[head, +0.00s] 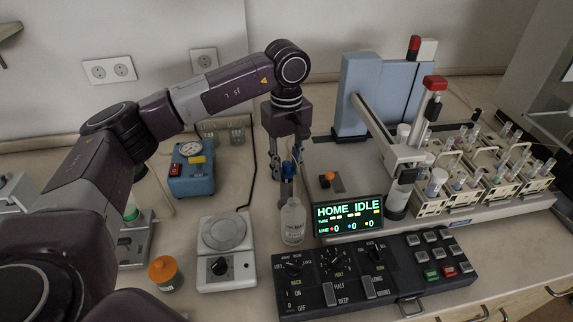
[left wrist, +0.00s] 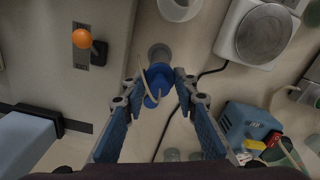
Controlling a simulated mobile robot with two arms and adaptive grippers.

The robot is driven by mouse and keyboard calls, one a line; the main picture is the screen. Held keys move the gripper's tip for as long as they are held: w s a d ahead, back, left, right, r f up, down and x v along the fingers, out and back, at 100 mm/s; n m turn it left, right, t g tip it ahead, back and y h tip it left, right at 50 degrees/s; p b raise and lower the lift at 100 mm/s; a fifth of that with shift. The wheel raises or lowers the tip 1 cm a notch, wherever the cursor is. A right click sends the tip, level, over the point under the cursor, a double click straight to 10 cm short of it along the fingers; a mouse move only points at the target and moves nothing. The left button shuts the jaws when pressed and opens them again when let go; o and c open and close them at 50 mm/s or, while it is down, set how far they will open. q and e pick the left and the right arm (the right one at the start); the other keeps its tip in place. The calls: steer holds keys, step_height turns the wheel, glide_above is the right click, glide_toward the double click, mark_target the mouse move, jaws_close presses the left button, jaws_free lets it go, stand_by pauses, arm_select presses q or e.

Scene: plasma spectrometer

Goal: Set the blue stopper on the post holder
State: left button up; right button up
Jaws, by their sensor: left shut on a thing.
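My left gripper (head: 288,172) points straight down, shut on the blue stopper (head: 287,170), just behind a clear bottle (head: 292,222). In the left wrist view the blue stopper (left wrist: 157,84) sits between the fingertips, with a thin beige tube curving across it. A grey round piece (left wrist: 160,52), perhaps the post holder, shows just past the stopper; I cannot tell whether they touch. My right gripper is not in view.
An orange ball (head: 330,175) on a small plate is to the right.

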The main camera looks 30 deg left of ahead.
arm_select(q)
steer(key=shift+f+b, duration=0.65)
steer(key=shift+f, duration=0.3)
steer(key=o, duration=1.2)
steer(key=shift+c, duration=0.2)
step_height(320, 180, up, 12)
steer(key=shift+r, duration=0.1)
